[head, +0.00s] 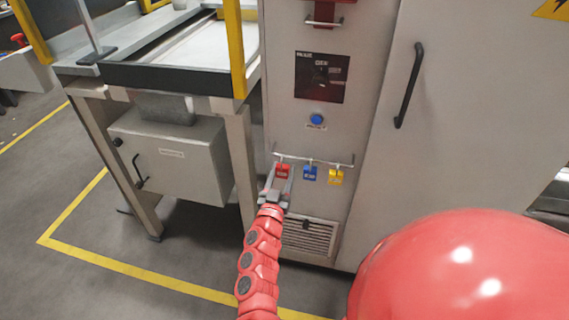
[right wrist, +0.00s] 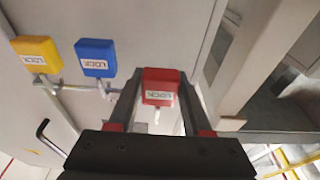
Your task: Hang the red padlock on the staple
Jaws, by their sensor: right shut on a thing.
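The red padlock (head: 283,171), with a LOCK label, is at the left end of a light rail (head: 325,160) on the grey cabinet's front. My right gripper (head: 282,176) is shut on it. In the right wrist view the red padlock (right wrist: 161,84) sits between the two fingers of the right gripper (right wrist: 160,92), with its pale shackle partly seen. I cannot tell whether the shackle is still around the rail. A red part with a metal bar (head: 325,18) is at the top of the cabinet; I cannot tell if it is the staple. My left gripper is not in view.
A blue padlock (head: 309,173) and a yellow padlock (head: 336,177) hang on the rail to the right of the red one. Above are a blue button (head: 317,119) and a dark switch panel (head: 320,77). A black door handle (head: 409,85) is to the right, a machine table (head: 170,75) to the left.

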